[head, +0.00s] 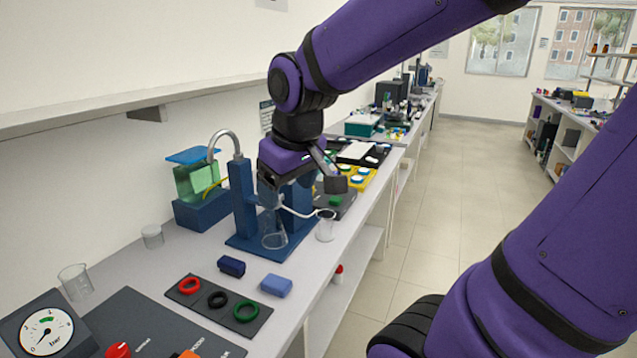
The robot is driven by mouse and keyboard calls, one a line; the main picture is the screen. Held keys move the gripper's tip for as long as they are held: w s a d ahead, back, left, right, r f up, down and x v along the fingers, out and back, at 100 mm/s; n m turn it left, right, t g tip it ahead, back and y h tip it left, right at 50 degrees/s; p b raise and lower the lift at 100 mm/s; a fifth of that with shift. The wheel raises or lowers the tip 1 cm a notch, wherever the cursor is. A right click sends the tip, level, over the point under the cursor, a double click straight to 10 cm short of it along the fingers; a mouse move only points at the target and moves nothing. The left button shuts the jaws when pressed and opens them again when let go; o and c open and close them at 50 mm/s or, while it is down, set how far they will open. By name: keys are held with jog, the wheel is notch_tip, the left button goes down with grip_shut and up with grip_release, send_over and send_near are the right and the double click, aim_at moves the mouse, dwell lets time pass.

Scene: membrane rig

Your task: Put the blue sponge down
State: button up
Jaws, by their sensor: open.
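A light blue block with rounded edges, which looks like the blue sponge (276,285), lies flat on the bench near its front edge, just right of the ring mat. My gripper (303,192) is open. It is up over the blue rig stand, above and behind the sponge and well apart from it. Nothing shows held between its fingers, though the arm hides part of them.
A dark blue block (231,266) lies left of the sponge. A dark mat (214,315) holds red, black and green rings. The blue rig stand (243,205) holds a glass flask (273,236); a beaker (326,228) stands right. A gauge (46,332) is front left.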

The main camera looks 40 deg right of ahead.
jog(key=s+a+r+m+t, duration=0.1)
jog(key=s+r, duration=0.2)
jog(key=s, duration=0.6)
jog(key=shift+a+r+y, duration=0.2)
jog(key=shift+r+y, duration=0.1)
jog(key=shift+r, duration=0.1)
jog(key=shift+o, duration=0.6)
